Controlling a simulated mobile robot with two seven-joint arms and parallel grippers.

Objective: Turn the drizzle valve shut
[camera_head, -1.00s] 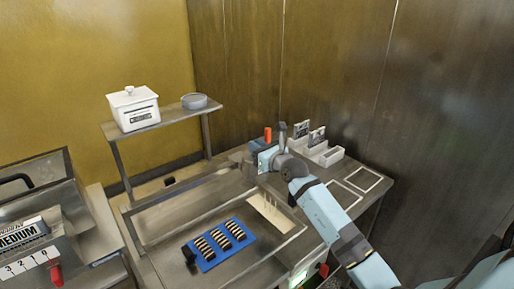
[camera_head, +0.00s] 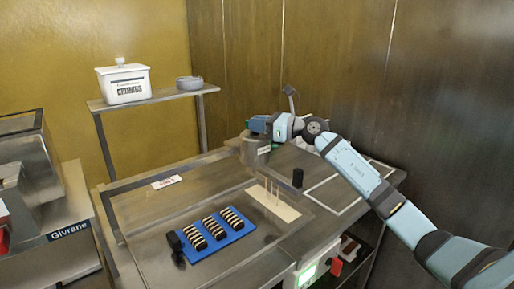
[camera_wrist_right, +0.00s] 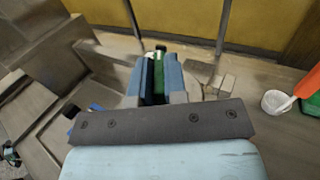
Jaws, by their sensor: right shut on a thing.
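My right gripper (camera_head: 256,128) reaches in over the back right of the steel worktop, beside and just above a grey metal pot (camera_head: 254,152). In the right wrist view its two blue fingers (camera_wrist_right: 157,80) are shut on a narrow dark green handle (camera_wrist_right: 158,84), which appears to belong to the drizzle valve. The fingers and wrist hide most of the valve, so I cannot tell how far it is turned. My left gripper is not in view.
A blue mat (camera_head: 240,237) with rows of striped bars lies on the enrober mesh. A black cylinder (camera_head: 298,178) stands to the right. A white crumbs box (camera_head: 123,85) and a grey dish (camera_head: 190,82) sit on the raised shelf. A wood-panelled wall is close behind.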

